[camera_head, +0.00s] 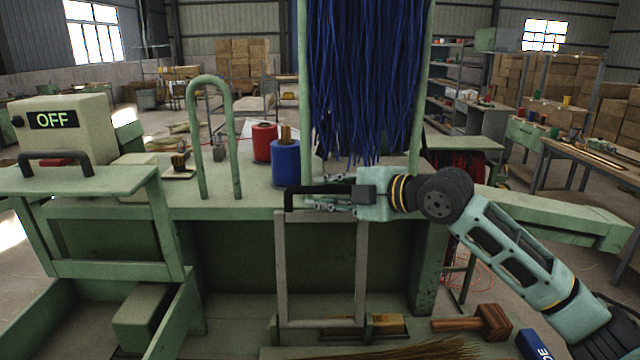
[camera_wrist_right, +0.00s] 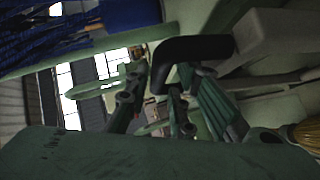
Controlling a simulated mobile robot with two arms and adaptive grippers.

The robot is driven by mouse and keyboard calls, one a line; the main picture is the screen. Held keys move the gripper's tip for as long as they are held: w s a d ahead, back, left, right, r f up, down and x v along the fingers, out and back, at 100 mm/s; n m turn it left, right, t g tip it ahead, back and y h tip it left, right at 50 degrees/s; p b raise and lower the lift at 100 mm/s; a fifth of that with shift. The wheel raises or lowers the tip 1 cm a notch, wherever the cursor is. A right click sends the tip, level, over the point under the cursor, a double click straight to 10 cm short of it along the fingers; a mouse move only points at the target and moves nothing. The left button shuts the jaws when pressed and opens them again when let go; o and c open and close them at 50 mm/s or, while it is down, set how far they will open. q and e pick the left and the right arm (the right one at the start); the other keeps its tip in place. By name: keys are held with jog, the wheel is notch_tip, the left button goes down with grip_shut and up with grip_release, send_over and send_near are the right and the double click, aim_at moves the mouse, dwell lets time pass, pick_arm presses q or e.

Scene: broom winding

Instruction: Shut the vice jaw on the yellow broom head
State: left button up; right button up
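A grey upright frame (camera_head: 361,265) with a black bar handle (camera_head: 297,191) across its top stands at the front of the green bench; I take it to be the moving vice jaw, but this is not certain. My right gripper (camera_head: 312,193) comes in from the right at the handle, its fingers apart above and below the bar. In the right wrist view the black handle (camera_wrist_right: 195,48) is close by the fingertips; contact is unclear. Straw-yellow bristles, likely of the broom head, lie at the bottom (camera_head: 430,350) and at the right wrist view's edge (camera_wrist_right: 305,133). My left gripper is not in view.
A wooden mallet (camera_head: 485,322) and a blue box (camera_head: 535,345) lie at the lower right. Blue bristle strands (camera_head: 365,75) hang above the bench. Red (camera_head: 264,142) and blue (camera_head: 286,165) spools stand behind the handle. A green hoop (camera_head: 194,130) and an OFF box (camera_head: 62,130) are left.

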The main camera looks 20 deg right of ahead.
jog(key=shift+w+a+f, duration=0.1)
jog(key=shift+w+a, duration=0.5)
jog(key=shift+w+f, duration=0.1)
grip_shut()
